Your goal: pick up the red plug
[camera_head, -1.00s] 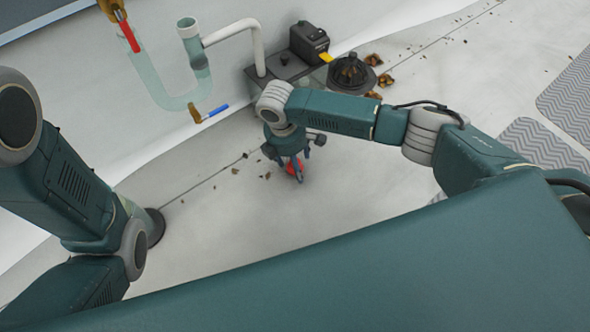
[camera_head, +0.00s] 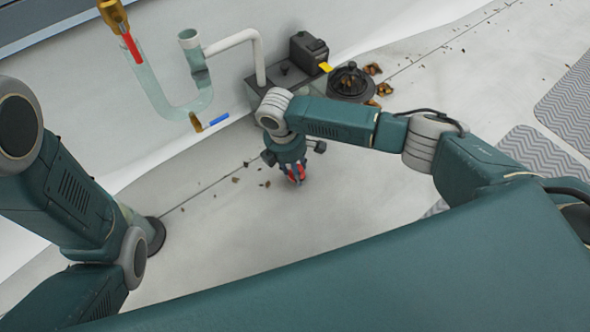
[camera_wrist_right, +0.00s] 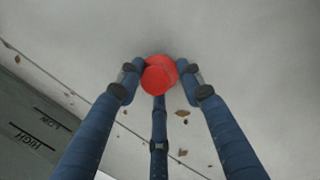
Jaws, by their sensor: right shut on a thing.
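The red plug (camera_wrist_right: 160,76) is a round red piece at the middle of the right wrist view, between the blue fingers of my right gripper (camera_wrist_right: 161,72). The fingertips are closed in on its sides. In the head view, my right gripper (camera_head: 296,173) points down over the pale roof floor, and small red parts of the plug (camera_head: 292,174) show between its fingers. Most of the plug is hidden there by the fingers. I cannot tell whether it touches the floor. My left arm is at the left edge; its gripper is not seen.
A clear U-shaped pipe (camera_head: 170,108), a red-handled valve (camera_head: 131,47) and a blue-handled valve (camera_head: 217,119) are at the wall. A dark box (camera_head: 308,50) and a round black strainer (camera_head: 351,82) stand behind my right arm. Dry leaves are scattered. Open floor lies left of the gripper.

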